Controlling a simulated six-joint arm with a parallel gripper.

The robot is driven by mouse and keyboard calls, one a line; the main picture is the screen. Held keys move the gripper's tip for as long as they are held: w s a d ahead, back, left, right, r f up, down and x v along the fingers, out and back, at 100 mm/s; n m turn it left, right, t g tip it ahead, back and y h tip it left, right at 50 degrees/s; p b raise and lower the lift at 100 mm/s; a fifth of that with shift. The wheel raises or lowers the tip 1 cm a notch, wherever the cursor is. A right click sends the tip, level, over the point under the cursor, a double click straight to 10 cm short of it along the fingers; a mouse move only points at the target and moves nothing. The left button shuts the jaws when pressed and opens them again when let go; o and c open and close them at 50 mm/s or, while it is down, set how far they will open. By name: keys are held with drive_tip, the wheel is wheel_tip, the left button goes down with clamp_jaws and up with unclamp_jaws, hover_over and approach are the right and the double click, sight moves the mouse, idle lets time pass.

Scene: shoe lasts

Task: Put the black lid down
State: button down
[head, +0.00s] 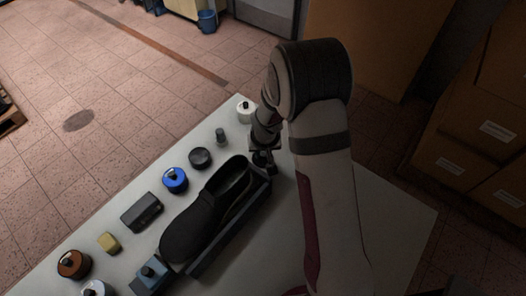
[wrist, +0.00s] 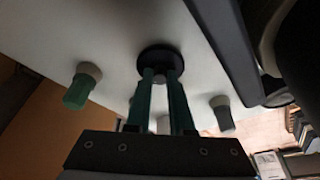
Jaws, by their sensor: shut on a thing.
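My gripper (wrist: 163,85) is shut on the black lid (wrist: 160,54), a round dark disc beyond the fingertips in the wrist view. The fingers close on its middle, and the lid lies against the white table behind it; I cannot tell whether they touch. In the head view my gripper (head: 262,158) is low over the table, just beyond the heel end of the black shoe (head: 205,215). The lid is hard to make out there, dark against the gripper.
The shoe lies in a dark tray (head: 228,243). Left of it are a round black tin (head: 200,158), a blue jar (head: 175,180), a dark box (head: 142,212), a yellow block (head: 109,242) and a brown jar (head: 74,264). A white jar (head: 245,111) stands near my gripper.

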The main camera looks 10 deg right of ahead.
drive_tip(key=c, duration=0.8)
unclamp_jaws()
drive_tip(key=shift+f, duration=0.1)
drive_tip(key=v, duration=1.1)
drive_tip(key=s+r+m+g, duration=0.1)
drive_tip(key=s+r+m, duration=0.1)
drive_tip(key=s, duration=0.7)
drive_tip(key=s+r+m+g+y, duration=0.1)
drive_tip(key=s+r, duration=0.3)
drive_tip(key=s, duration=0.5)
drive_tip(key=s+d+r+m+g, duration=0.1)
drive_tip(key=s+r, duration=0.3)
drive_tip(key=s, duration=0.5)
drive_tip(key=shift+s+m+g+y, duration=0.3)
drive_tip(key=shift+s+m+y, duration=0.1)
drive_tip(key=shift+m, duration=0.4)
